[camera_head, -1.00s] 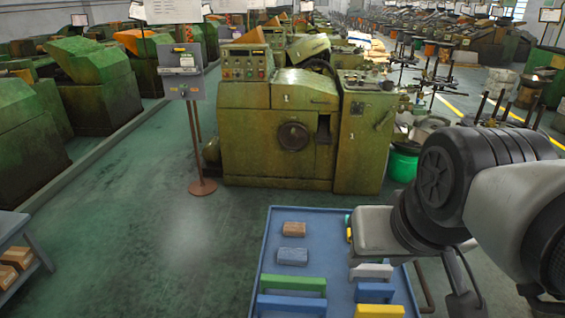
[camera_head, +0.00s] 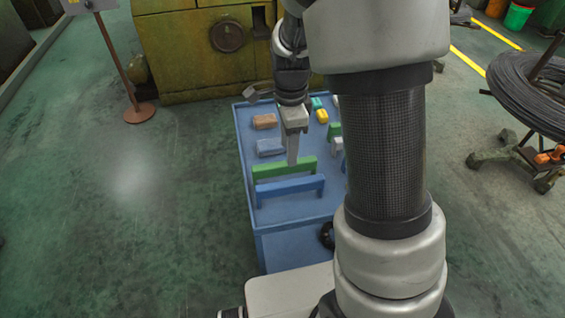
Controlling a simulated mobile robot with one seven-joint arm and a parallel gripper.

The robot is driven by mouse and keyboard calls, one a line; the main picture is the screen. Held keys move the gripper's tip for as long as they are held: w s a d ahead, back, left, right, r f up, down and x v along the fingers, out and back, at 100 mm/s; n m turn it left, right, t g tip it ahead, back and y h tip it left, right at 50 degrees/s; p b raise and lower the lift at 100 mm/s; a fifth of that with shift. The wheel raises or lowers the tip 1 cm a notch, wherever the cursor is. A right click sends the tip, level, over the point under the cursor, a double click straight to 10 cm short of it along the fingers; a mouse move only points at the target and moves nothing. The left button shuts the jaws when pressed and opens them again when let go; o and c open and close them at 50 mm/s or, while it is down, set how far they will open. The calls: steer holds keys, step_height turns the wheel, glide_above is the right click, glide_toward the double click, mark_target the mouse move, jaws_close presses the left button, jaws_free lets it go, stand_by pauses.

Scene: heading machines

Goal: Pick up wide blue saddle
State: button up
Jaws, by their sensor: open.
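The wide blue saddle (camera_head: 290,186) is a long, low bridge shape with short legs at its ends. It stands on the blue table (camera_head: 290,222) near the table's front edge. A similar green saddle (camera_head: 275,170) stands just behind it. My gripper (camera_head: 292,160) points down over the table and holds nothing that I can see. Its fingertips show in front of the green saddle's right part, just behind the blue saddle in the picture. Their exact height and any contact cannot be told. The gap between the fingers is hard to see.
A brown block (camera_head: 264,121) and a blue-grey block (camera_head: 270,147) lie at the table's left. A yellow piece (camera_head: 322,116) and green and white pieces are to the right, partly hidden by my arm. A green machine (camera_head: 190,50) stands behind; open floor lies left.

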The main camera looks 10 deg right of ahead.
mark_target(291, 182)
step_height(291, 182, down, 11)
steer(key=shift+d+f+b, duration=0.1)
steer(key=shift+f+b, duration=0.1)
steer(key=shift+b, duration=0.5)
steer(key=shift+w+d+f+b, duration=0.1)
steer(key=shift+d+f+b, duration=0.05)
steer(key=shift+f, duration=1.15)
steer(key=shift+w+d+f+b, duration=0.1)
steer(key=shift+d+f+b, duration=0.05)
steer(key=shift+f, duration=1.15)
jaws_close()
